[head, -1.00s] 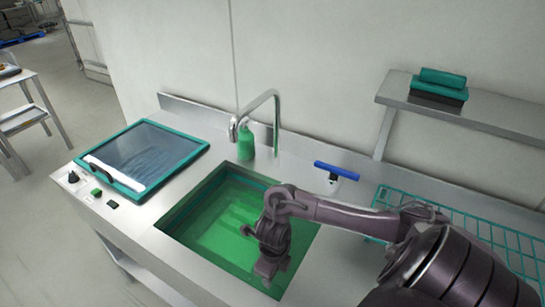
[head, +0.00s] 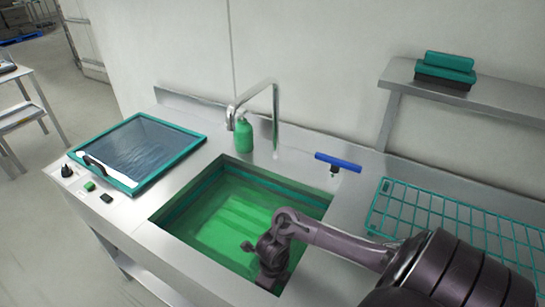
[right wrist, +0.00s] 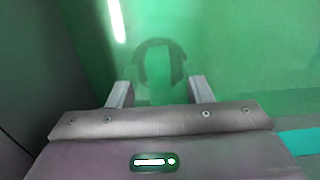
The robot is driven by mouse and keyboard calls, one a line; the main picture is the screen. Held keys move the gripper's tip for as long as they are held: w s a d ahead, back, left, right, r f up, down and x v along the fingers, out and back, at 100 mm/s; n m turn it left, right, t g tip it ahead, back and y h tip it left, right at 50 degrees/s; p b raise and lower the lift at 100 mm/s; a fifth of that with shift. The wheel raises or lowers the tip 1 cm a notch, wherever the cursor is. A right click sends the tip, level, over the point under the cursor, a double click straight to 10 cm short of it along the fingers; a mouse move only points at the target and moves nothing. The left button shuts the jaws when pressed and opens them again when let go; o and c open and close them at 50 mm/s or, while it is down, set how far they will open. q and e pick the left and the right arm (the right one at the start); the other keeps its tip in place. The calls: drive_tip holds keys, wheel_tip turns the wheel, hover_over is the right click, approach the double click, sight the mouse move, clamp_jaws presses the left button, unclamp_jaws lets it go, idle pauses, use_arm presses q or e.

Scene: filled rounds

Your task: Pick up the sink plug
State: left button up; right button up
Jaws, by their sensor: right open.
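The green sink basin (head: 225,225) holds green, see-through liquid. In the right wrist view a dark, rounded, arch-like shape (right wrist: 177,62), apparently the sink plug, shows blurred through the green ahead of my fingers. My right gripper (right wrist: 160,93) is open, with one finger on each side of the line to that shape. It does not clearly touch it. In the head view my right gripper (head: 268,278) is down in the near right part of the basin, its fingertips hidden. The plug is not visible there. My left gripper is out of view.
A tap and a green bottle (head: 244,136) stand behind the basin. A blue-handled squeegee-like tool (head: 338,161) lies behind it on the right. A teal wire rack (head: 440,218) is at right. A teal-framed panel (head: 140,150) lies left. The basin walls surround my gripper.

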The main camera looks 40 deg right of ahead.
clamp_jaws()
drive_tip(key=shift+r, duration=0.1)
